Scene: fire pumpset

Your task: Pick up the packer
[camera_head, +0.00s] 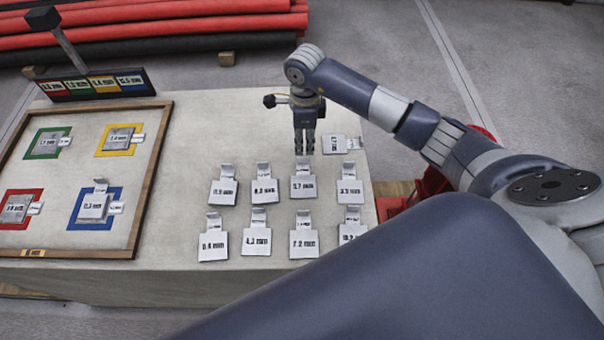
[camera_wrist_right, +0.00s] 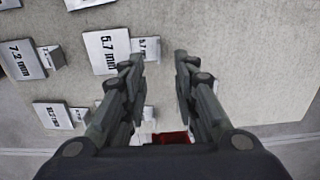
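Several pale grey, labelled packers lie on the table in two rows in the head view. The back row includes one that reads about 5.7 mm (camera_head: 303,188); the front row includes a 7.2 mm packer (camera_head: 303,244). Another packer (camera_head: 333,145) lies turned sideways behind the rows. My right gripper (camera_head: 304,152) points down just behind the back row, left of that turned packer. My left gripper is out of view.
A wood-framed board (camera_head: 150,185) on the left holds packers on green, yellow, red and blue squares. A coloured label sign (camera_head: 95,85) stands behind it. Red and black pipes (camera_head: 180,25) lie beyond the table. Bare tabletop (camera_head: 215,125) lies between board and gripper.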

